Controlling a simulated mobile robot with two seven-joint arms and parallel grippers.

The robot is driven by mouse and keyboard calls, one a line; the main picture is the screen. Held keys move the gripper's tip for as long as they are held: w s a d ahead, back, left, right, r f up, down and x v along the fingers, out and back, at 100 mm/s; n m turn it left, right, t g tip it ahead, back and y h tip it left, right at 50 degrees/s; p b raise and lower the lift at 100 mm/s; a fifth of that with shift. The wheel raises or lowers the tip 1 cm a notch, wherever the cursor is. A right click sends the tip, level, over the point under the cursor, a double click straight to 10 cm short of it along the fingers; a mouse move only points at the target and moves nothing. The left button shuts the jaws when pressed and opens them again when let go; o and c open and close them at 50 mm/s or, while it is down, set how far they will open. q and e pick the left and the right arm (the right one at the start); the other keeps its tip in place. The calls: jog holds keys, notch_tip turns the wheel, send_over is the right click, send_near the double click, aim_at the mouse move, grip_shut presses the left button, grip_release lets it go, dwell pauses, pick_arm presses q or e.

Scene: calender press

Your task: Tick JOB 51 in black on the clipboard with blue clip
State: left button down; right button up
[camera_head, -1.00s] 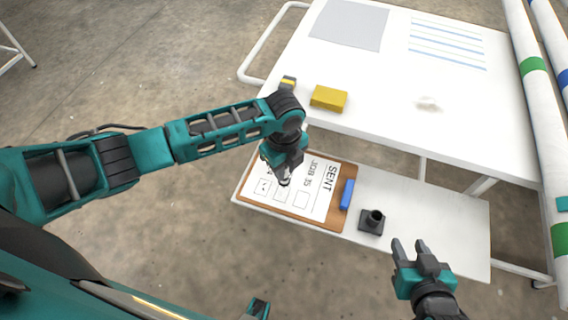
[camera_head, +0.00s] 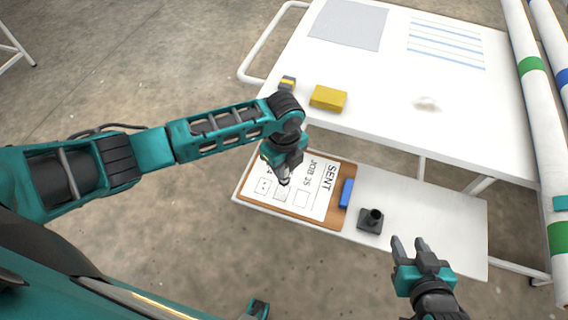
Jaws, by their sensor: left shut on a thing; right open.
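The clipboard (camera_head: 326,224) with the blue clip (camera_head: 346,193) lies flat on the lower shelf. Its white sheet (camera_head: 322,200) reads SENT at the clip end. A JOB line runs beside a row of boxes, its number too small to read surely. Small dark marks show in the box (camera_head: 263,185) farthest from the clip. My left gripper (camera_head: 284,179) points down over the sheet, shut on a slim pen-like thing that it mostly hides. I cannot tell whether its tip touches the paper. My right gripper (camera_head: 411,246) is open and empty, past the shelf's front edge.
A dark holder (camera_head: 370,221) stands on the shelf (camera_head: 440,224) right of the clip. The white tabletop (camera_head: 400,122) above carries a yellow block (camera_head: 328,97), a small grey and yellow item (camera_head: 287,83) and a grey sheet (camera_head: 349,24). White rollers (camera_head: 535,120) stand at the right.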

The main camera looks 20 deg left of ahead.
pick_arm(q)
jog(key=shift+f+b, duration=0.4)
jog(key=shift+f, duration=0.2)
dwell(0.9)
jog(key=shift+f+p, duration=0.1)
jog(key=shift+p, duration=0.2)
dwell(0.7)
jog(key=shift+s, duration=0.15)
jog(key=shift+s+a+p, duration=0.35)
jog(key=shift+a+p, duration=0.1)
jog(key=shift+p, duration=0.25)
jog(key=shift+d, duration=0.1)
jog(key=shift+s+d+r+p, duration=0.15)
jog(key=shift+s+r+p, duration=0.05)
jog(key=shift+p, duration=0.2)
jog(key=shift+s+d, duration=0.1)
jog(key=shift+d, duration=0.05)
dwell(0.4)
jog(key=shift+f+p, duration=0.15)
jog(key=shift+p, duration=0.3)
dwell(1.2)
